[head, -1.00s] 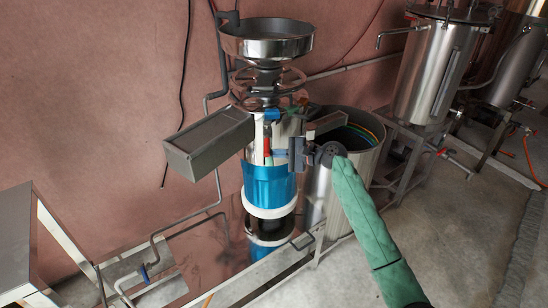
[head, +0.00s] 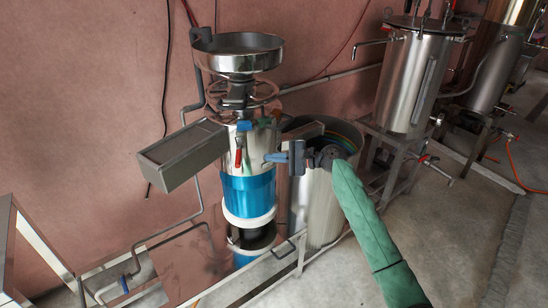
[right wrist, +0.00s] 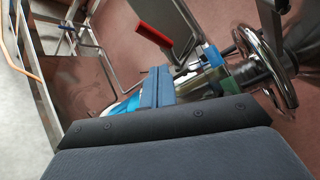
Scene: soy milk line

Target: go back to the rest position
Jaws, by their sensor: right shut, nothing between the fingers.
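My right gripper (head: 272,158) is in the middle of the head view, at the end of my green-sleeved arm. Its blue fingers are shut with nothing between them and point left toward the grinding machine (head: 247,190). In the right wrist view the shut fingers (right wrist: 158,86) stand in front of the machine. The machine has a steel hopper (head: 237,55) on top, a blue and white lower body and a red handle (head: 238,158) on its front. I cannot tell whether the fingers touch the machine. My left gripper is not in view.
A grey trough (head: 180,153) sticks out left of the machine. A steel barrel (head: 322,205) stands close behind my right gripper. A steel tank (head: 408,85) on a frame stands at the right. Open floor (head: 440,240) lies at lower right.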

